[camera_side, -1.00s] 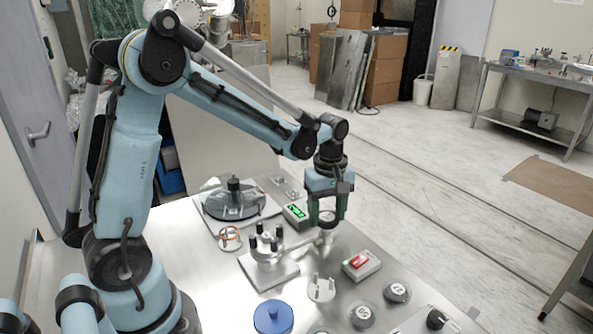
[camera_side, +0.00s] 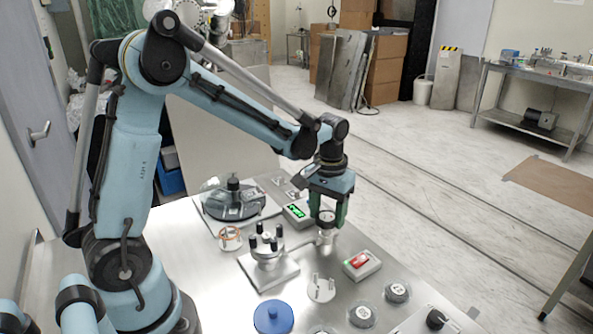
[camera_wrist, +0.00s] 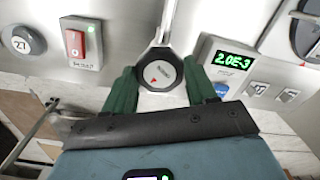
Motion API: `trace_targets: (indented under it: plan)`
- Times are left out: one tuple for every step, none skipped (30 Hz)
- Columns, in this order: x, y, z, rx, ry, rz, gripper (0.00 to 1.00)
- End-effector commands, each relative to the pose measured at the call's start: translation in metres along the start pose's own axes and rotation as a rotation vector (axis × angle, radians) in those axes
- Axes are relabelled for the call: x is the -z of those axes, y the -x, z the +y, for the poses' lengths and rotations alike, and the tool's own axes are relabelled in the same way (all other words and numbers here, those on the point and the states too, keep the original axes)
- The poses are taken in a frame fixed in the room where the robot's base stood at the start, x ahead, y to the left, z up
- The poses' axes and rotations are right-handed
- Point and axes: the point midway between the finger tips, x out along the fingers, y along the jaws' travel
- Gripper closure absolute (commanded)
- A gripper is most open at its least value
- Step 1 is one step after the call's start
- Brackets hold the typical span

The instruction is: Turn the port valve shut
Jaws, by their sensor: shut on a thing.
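The port valve's round knob (camera_wrist: 160,73) has a dark rim and a pale face with a red arrow mark. In the wrist view it sits between the green fingers of my gripper (camera_wrist: 160,84), one finger on each side. In the side view my gripper (camera_side: 327,207) points down and is shut on the knob (camera_side: 326,217) from above. A metal pipe (camera_wrist: 163,24) runs from the valve in the wrist view. The fingers partly hide the knob's sides.
A gauge box (camera_wrist: 231,64) reads 2.0E-3 in green, beside the valve. A box with a red switch (camera_side: 361,263) stands in front of it. A metal chamber with black knobs (camera_side: 266,245) is to the left. A blue lid (camera_side: 273,316) lies at the front.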

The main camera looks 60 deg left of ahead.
Motion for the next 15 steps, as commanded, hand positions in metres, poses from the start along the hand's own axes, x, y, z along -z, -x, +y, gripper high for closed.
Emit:
trace_targets:
  plan:
    - [-0.0002, 0.0006, 0.0001, 0.0, -0.044, -0.001, 0.74]
    - [-0.0002, 0.0006, 0.0002, 0.0, -0.073, -0.001, 0.74]
    - [-0.0002, 0.0006, 0.0002, 0.0, -0.11, -0.001, 0.74]
    - [-0.0002, 0.0006, 0.0002, 0.0, -0.139, -0.001, 0.74]
    - [-0.0002, 0.0006, 0.0002, 0.0, -0.167, -0.001, 0.74]
    - [-0.0002, 0.0006, 0.0002, 0.0, -0.205, -0.001, 0.74]
    - [-0.0002, 0.0006, 0.0003, 0.0, -0.234, -0.001, 0.74]
    - [-0.0002, 0.0006, 0.0003, 0.0, -0.262, -0.001, 0.74]
    - [-0.0002, 0.0006, 0.0003, 0.0, -0.3, -0.001, 0.74]
    - [-0.0002, 0.0006, 0.0003, 0.0, -0.328, -0.001, 0.74]
    - [-0.0002, 0.0006, 0.0003, 0.0, -0.357, -0.001, 0.74]
    - [-0.0002, 0.0006, 0.0003, 0.0, -0.395, -0.001, 0.74]
    - [-0.0002, 0.0006, 0.0003, 0.0, -0.423, -0.001, 0.74]
    - [-0.0003, 0.0006, 0.0003, 0.0, -0.452, -0.001, 0.74]
    - [-0.0003, 0.0006, 0.0003, 0.0, -0.489, -0.001, 0.74]
